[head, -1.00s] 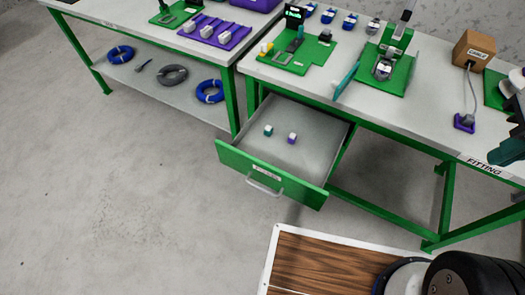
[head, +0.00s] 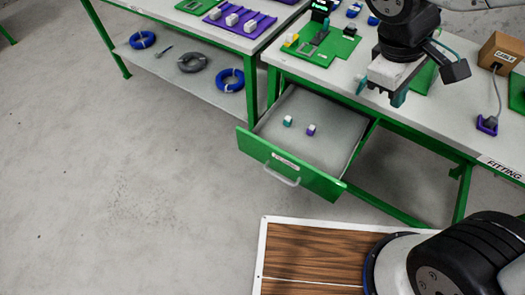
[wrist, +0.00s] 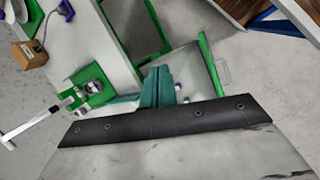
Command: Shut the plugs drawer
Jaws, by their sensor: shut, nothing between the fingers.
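The plugs drawer (head: 262,138) is pulled out from under the fitting bench, with a green front (head: 318,183) and a metal handle (head: 282,177). A teal-and-white plug (head: 288,120) and a purple-and-white plug (head: 311,130) lie inside it. My gripper (head: 379,92) is above the bench's front edge, right of the drawer and apart from its front and handle. Its teal fingers are closed together and empty. In the wrist view my gripper (wrist: 157,75) shows in front of the open drawer (wrist: 188,70), hiding part of it; the handle (wrist: 224,70) is visible beyond.
The fitting bench (head: 440,130) holds green fixtures, blue parts and a brown box (head: 500,52) with a cable. A second bench (head: 260,35) on the left has cable coils (head: 193,62) on its lower shelf. Open floor (head: 130,190) lies before the drawer.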

